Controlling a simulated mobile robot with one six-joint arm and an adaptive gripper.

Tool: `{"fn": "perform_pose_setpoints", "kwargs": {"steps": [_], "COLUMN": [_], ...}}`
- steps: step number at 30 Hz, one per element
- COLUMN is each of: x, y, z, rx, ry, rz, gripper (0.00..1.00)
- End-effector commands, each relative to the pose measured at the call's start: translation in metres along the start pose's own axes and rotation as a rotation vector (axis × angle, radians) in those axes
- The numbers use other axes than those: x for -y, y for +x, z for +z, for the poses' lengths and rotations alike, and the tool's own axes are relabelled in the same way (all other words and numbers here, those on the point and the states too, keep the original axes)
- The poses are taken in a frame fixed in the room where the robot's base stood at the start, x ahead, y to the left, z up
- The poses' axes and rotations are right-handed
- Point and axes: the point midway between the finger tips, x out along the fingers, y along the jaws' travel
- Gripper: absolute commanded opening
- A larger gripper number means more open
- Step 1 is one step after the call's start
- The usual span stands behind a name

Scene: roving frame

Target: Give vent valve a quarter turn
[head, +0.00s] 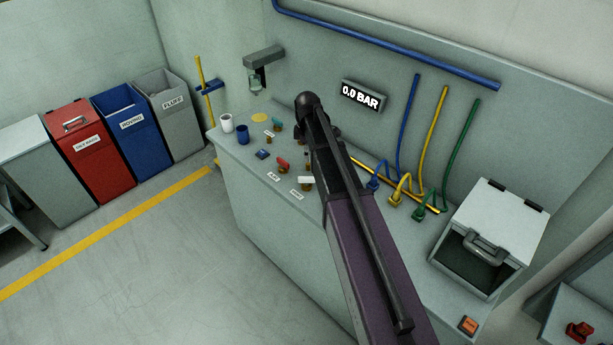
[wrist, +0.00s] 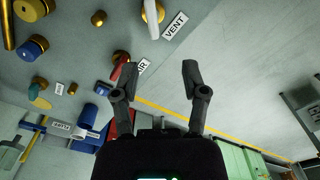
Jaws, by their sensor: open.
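The vent valve has a white lever (head: 306,181) on the bench top, with its VENT label (head: 296,194) beside it. In the wrist view the white lever (wrist: 152,14) is at the top edge, partly cut off, next to the VENT label (wrist: 175,25). My gripper (wrist: 160,72) is open and empty, with its fingers apart from the lever and below it in the picture.
The bench (head: 255,205) also holds a white cup (head: 227,122), a blue cup (head: 242,134) and a lidded box (head: 495,225). Blue, yellow and green pipes (head: 432,150) rise behind. A wall display (head: 360,96) reads 0.0 BAR. Bins (head: 90,160) stand left; the floor before the bench is clear.

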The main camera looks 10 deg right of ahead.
Motion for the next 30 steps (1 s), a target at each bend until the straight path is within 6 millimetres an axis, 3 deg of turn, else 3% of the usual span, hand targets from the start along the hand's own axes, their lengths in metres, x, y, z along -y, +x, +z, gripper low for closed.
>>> {"fn": "perform_pose_setpoints", "kwargs": {"steps": [4,18,30], "x": [-0.013,-0.013,-0.013], "y": [-0.002,-0.001,0.018], "z": [-0.004,-0.004,-0.004], "rx": [0.0,0.0,0.0], "ry": [-0.067,-0.079,-0.078], "rz": [0.0,0.0,0.0], "gripper": [0.57,0.57,0.57]}}
